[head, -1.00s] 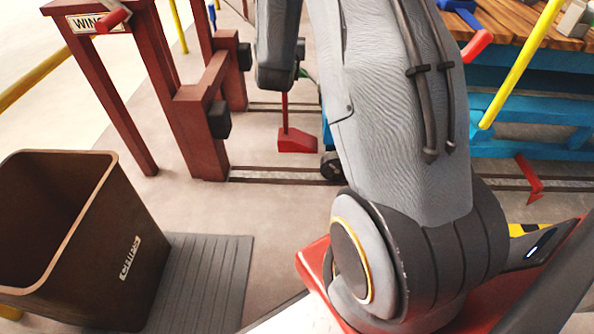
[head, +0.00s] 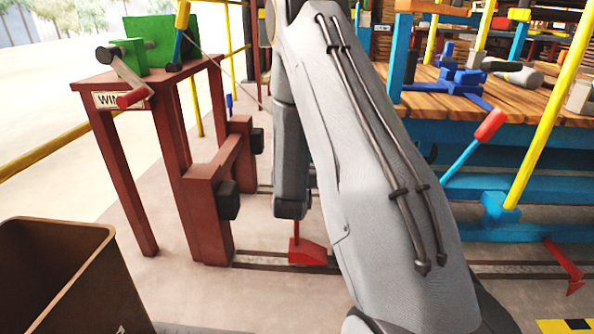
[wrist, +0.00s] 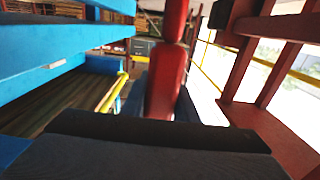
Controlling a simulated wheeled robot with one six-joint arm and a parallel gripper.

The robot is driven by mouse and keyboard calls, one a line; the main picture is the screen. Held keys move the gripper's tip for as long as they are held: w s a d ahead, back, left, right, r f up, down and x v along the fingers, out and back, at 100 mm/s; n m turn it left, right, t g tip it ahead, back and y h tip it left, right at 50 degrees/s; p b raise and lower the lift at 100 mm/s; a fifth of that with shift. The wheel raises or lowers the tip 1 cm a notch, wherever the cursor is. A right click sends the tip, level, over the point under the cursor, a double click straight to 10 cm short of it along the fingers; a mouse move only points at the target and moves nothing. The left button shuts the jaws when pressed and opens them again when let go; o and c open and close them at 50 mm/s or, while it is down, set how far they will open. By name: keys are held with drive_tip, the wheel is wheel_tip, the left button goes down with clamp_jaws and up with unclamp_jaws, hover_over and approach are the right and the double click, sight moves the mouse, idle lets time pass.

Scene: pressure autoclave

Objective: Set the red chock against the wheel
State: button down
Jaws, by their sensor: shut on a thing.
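The red chock (head: 307,252) is a wedge with a thin upright red handle. It is low at the floor rails in the head view, below the end of my arm. In the wrist view a red upright part (wrist: 167,75), which looks like the chock's handle, stands between the fingers of my gripper (wrist: 160,106). My gripper is shut on it. In the head view my arm hides most of the gripper and the floor right of the chock. I cannot make out the wheel there, nor tell whether the chock touches it or the floor.
A dark red winch stand (head: 205,200) with black buffers is left of the chock. A brown bin (head: 60,275) stands at the front left. A blue frame with a wooden top (head: 430,98) is on the right, with a red-tipped blue lever (head: 475,145). Rails (head: 262,261) cross the floor.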

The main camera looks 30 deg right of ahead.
wheel_tip(320, 180, down, 4)
drive_tip(key=shift+r+b, duration=0.2)
drive_tip(key=shift+b, duration=0.65)
drive_tip(key=c, duration=1.4)
unclamp_jaws()
drive_tip(key=shift+f, duration=0.2)
drive_tip(key=p+v, duration=0.4)
drive_tip(key=v, duration=0.8)
drive_tip(key=shift+r, duration=0.15)
